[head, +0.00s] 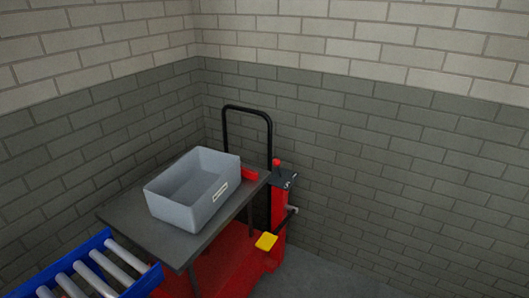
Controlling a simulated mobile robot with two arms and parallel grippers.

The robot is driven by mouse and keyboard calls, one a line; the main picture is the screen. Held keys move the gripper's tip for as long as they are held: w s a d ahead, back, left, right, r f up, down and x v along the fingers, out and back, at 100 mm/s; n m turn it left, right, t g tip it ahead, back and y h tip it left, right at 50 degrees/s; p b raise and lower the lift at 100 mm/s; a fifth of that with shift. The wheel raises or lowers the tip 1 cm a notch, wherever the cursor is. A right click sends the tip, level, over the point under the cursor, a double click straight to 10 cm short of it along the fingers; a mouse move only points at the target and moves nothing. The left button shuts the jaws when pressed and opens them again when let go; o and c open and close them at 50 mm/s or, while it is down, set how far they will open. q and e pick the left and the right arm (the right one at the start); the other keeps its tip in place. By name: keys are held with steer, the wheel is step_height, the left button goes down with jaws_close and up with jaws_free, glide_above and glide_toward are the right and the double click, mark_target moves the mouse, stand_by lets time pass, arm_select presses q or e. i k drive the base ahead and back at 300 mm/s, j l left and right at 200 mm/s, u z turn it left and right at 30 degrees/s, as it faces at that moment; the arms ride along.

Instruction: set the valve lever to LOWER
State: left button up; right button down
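A red-knobbed lever (277,164) stands up from a dark plate (286,178) on top of a red post, right of the table. I take it to be the valve lever. The small marks on the plate are too small to read, so its setting cannot be told. The post belongs to a red machine (230,262) with a black loop handle (248,108) and a yellow pedal (266,241). Neither of my grippers is in view.
A grey table (122,212) stands left of the post, partly over the red machine. It carries an empty-looking grey bin (178,207) and a small red object (249,173). A blue roller conveyor (88,268) is at lower left. Brick walls close off the back; some floor shows at lower right.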

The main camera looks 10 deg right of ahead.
mark_target(276, 161)
steer(key=i+l+u, duration=0.15)
steer(key=i+l, duration=0.3)
steer(key=i+l+u, duration=0.2)
steer(key=i+l, duration=0.2)
steer(key=l, duration=0.25)
